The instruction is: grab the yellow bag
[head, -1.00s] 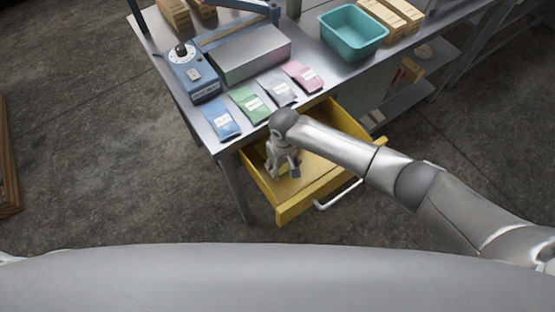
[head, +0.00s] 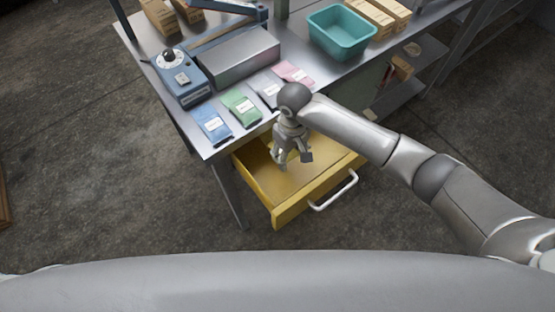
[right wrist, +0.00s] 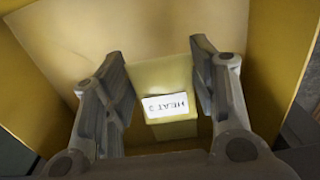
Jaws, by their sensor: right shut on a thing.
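The yellow bag (right wrist: 160,78) shows in the right wrist view, with a white label printed with dark letters. It lies between the two fingers of my right gripper (right wrist: 158,88), which is shut on it. In the head view my right gripper (head: 292,158) points down over the open yellow drawer (head: 292,213). The bag cannot be made out clearly against the drawer there. The wrist view shows yellow drawer walls around the gripper. My left gripper is not in view.
Blue (head: 213,125), green (head: 241,106), grey (head: 269,92) and pink (head: 295,73) bags lie along the table edge above the drawer. Behind them stand a blue device (head: 182,80), a metal box (head: 235,57) and a teal bin (head: 342,38). The drawer has a white handle (head: 335,192).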

